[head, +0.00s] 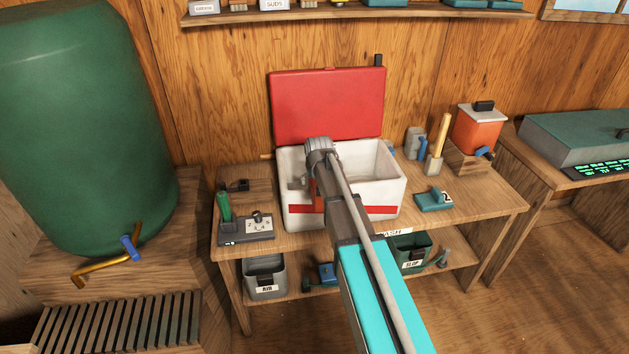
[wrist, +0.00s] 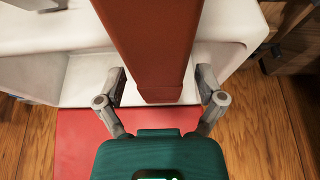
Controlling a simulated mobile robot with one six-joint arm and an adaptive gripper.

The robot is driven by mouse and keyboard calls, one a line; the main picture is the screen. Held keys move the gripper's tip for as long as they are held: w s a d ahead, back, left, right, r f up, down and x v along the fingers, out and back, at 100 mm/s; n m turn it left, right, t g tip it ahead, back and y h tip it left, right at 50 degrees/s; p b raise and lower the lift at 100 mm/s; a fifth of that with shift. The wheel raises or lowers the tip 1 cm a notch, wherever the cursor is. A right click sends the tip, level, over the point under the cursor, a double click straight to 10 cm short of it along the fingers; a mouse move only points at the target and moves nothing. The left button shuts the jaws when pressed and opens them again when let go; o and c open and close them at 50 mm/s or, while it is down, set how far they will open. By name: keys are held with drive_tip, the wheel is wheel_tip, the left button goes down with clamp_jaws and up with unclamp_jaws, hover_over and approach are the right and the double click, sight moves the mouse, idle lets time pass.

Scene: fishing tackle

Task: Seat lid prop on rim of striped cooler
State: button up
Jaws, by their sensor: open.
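The striped cooler (head: 392,190) is white with a red stripe and stands on the wooden bench. Its red lid (head: 330,105) is open and upright at the back. In the wrist view, a red-brown bar (wrist: 148,45), which looks like the lid prop, runs between the fingers of my gripper (wrist: 162,76). My gripper is open, with a small gap on each side of the bar. The cooler's white rim (wrist: 85,93) is behind the bar; I cannot tell whether they touch. In the head view my arm hides the gripper and part of the cooler.
A grey device with a green handle (head: 245,228) sits left of the cooler. A teal block (head: 434,201), a holder with a wooden stick (head: 435,160) and an orange dispenser (head: 478,130) are on the right. Bins stand on the lower shelf. The bench's right front is clear.

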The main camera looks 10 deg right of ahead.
drive_tip(key=shift+r+p, duration=3.55)
drive_tip(key=shift+r, duration=0.2)
drive_tip(key=s+f+g+b, duration=0.1)
drive_tip(key=s+g, duration=0.1)
drive_tip(key=s, duration=1.2)
drive_tip(key=s+f+g+b, duration=0.1)
drive_tip(key=s+f+g, duration=0.1)
drive_tip(key=s, duration=1.3)
drive_tip(key=shift+d+f, duration=0.15)
drive_tip(key=shift+f, duration=0.1)
